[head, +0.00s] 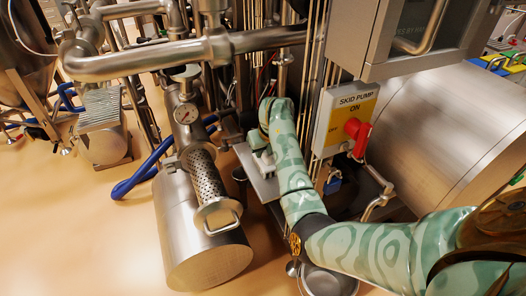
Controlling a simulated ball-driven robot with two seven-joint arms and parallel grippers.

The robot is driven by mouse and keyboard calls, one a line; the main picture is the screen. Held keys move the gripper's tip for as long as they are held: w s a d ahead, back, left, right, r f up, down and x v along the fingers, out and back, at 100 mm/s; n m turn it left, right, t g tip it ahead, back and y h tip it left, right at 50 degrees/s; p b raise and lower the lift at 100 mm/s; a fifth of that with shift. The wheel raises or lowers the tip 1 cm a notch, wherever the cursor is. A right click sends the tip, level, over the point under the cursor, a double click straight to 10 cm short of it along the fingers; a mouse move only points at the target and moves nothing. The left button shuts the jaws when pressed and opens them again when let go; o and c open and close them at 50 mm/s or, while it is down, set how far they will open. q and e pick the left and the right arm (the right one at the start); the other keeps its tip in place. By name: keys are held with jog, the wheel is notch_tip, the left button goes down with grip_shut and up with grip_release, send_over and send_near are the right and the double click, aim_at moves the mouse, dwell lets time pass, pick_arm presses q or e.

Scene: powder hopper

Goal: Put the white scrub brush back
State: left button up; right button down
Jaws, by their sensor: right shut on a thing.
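My right arm, with a green camouflage pattern, comes in from the lower right and reaches to the middle of the view. My right gripper (259,151) is at its end, pointing down just above a small grey metal shelf (266,187). It is shut on a small pale thing (263,165), which looks like the white scrub brush. The brush is mostly hidden by the gripper, and I cannot tell whether it touches the shelf. My left gripper is not in view.
A skid pump switch box (345,118) with a red knob is close right of my arm. A blue hose (139,179) lies left. Open floor is at lower left.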

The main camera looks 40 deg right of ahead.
jog(key=c, duration=1.5)
grip_release()
jog(key=shift+f, duration=0.1)
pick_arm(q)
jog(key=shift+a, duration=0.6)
pick_arm(e)
jog(key=shift+o, duration=1.1)
jog(key=shift+r, duration=0.25)
pick_arm(q)
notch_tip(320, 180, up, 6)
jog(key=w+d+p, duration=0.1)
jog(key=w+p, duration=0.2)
jog(key=p, duration=0.4)
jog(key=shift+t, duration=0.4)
pick_arm(e)
jog(key=v, duration=1.2)
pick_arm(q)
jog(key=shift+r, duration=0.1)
pick_arm(e)
jog(key=shift+s+f, duration=0.1)
jog(key=shift+f, duration=0.05)
